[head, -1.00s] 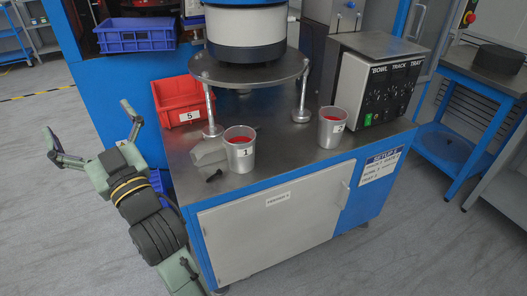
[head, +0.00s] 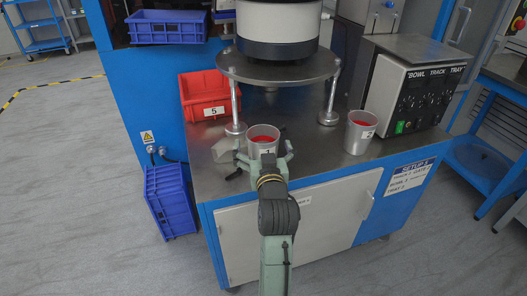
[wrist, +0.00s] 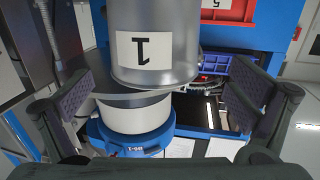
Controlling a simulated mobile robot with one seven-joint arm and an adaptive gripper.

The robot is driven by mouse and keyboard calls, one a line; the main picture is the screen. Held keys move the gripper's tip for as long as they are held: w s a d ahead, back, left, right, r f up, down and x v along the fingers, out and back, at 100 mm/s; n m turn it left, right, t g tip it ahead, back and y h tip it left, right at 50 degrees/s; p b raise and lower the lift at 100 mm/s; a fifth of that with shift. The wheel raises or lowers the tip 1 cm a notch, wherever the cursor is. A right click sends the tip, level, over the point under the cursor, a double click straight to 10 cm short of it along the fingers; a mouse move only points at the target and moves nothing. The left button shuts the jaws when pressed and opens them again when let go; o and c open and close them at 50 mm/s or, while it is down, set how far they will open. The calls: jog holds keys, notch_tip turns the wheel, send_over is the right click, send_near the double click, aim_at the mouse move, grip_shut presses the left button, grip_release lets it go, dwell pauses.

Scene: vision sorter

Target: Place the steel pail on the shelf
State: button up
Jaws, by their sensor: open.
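Two steel pails with red insides stand on the grey bench top. The pail labelled 1 (head: 261,146) is near the front edge, and the pail labelled 2 (head: 359,133) is to its right. My gripper (head: 264,155) is open at pail 1, with one finger on each side of it. In the wrist view pail 1 (wrist: 155,66) appears upside down, between and beyond the spread fingers of my gripper (wrist: 163,98). Gaps show on both sides of it there, so nothing is gripped. My wrist hides part of the pail's front in the head view.
A round steel plate on legs (head: 280,70) stands behind pail 1. A red bin labelled 5 (head: 205,97) is behind left, a control box (head: 408,88) at right. A blue crate (head: 170,200) stands on the floor left. Blue shelving (head: 48,38) is far left.

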aim_at(261, 127)
jog(key=w, duration=0.2)
jog(key=w+p, duration=0.1)
jog(key=w, duration=0.1)
jog(key=shift+r, duration=0.2)
jog(key=shift+w+f, duration=0.15)
jog(key=shift+w, duration=0.25)
jog(key=shift+c, duration=0.5)
